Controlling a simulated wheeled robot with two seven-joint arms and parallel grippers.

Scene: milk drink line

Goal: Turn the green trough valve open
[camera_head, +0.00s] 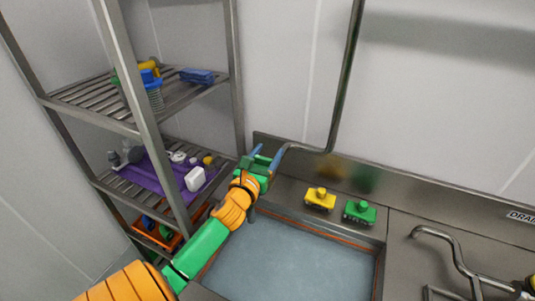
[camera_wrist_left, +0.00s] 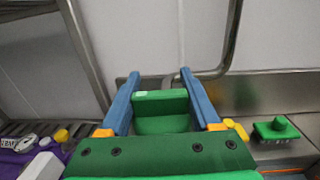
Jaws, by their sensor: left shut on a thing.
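The green trough valve (camera_wrist_left: 160,102) is a green handle between the two blue fingers of my left gripper (camera_wrist_left: 158,82) in the left wrist view. My left gripper (camera_head: 267,156) is shut on it, at the back left corner of the water-filled trough (camera_head: 300,262) in the head view. The valve (camera_head: 261,160) is mostly hidden by the fingers and wrist there. A grey pipe (camera_head: 348,85) comes down the wall and bends to the valve. How far the valve is turned cannot be told. My right gripper is not in view.
A yellow brush (camera_head: 320,198) and a green brush (camera_head: 360,211) stand on the ledge behind the trough. A metal shelf rack (camera_head: 155,150) with several items stands close on the left. A bent metal pipe (camera_head: 450,243) rises at the right.

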